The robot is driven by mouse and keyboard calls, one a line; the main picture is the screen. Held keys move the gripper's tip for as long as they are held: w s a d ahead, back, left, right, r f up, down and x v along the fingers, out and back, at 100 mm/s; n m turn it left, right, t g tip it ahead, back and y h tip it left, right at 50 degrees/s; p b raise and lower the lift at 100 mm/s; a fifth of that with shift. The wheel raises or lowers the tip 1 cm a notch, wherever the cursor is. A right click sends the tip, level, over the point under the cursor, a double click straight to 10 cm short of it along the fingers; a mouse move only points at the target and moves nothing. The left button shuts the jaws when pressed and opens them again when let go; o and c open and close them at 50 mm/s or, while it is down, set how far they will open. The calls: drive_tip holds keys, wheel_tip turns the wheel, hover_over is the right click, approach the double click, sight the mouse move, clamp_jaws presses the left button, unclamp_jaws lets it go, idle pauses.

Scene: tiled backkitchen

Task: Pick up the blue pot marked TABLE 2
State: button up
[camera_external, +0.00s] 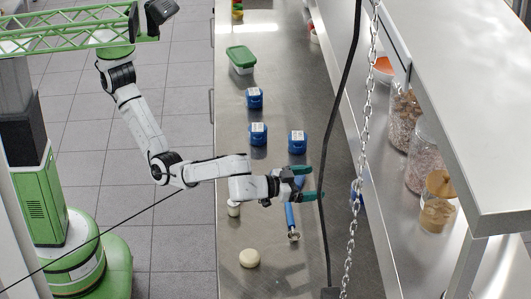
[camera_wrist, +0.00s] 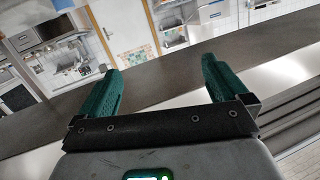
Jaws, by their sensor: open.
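Several small blue pots with white labels stand on the steel counter in the external view: a far one (camera_external: 254,98), a middle one (camera_external: 258,134) and a right one (camera_external: 297,142). Another blue thing (camera_external: 357,195) shows partly behind the chain. The label writing is too small to read, so I cannot tell which pot is marked TABLE 2. My gripper (camera_external: 311,183) is over the counter, nearer the camera than the right pot, with its green fingers apart and empty. In the wrist view my gripper (camera_wrist: 156,82) is open, with no pot between the fingers.
A blue-handled tool (camera_external: 289,216) lies below my gripper. A pale round thing (camera_external: 249,258) and a small jar (camera_external: 233,208) are near it. A green-lidded tub (camera_external: 241,60) stands farther back. A cable (camera_external: 337,115) and chain (camera_external: 363,130) hang to the right, beside a shelf (camera_external: 470,90).

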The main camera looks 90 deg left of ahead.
drive_tip(key=w+a+f+n+g+y+p, duration=0.1)
drive_tip(key=w+a+n+g, duration=0.25)
drive_tip(key=a, duration=0.55)
drive_tip(key=w+a+f+n+g+y, duration=0.1)
drive_tip(key=w+a+n+g+y, duration=0.2)
drive_tip(key=a, duration=0.6)
drive_tip(key=n+g+h+p, duration=0.3)
drive_tip(key=n+g+h, duration=0.55)
drive_tip(key=n, duration=0.55)
hover_over(298, 136)
drive_tip(key=shift+g+y, duration=0.25)
drive_tip(key=shift+g, duration=0.05)
wheel_tip(298, 136, down, 5)
drive_tip(key=shift+f, duration=0.1)
wheel_tip(298, 136, down, 5)
drive_tip(key=shift+a+r+p, duration=0.15)
drive_tip(key=shift+r+p, duration=0.05)
drive_tip(key=shift+p, duration=0.25)
drive_tip(key=shift+f+p, duration=0.6)
drive_tip(key=shift+f, duration=2.5)
drive_tip(key=c, duration=1.2)
drive_tip(key=shift+r, duration=0.1)
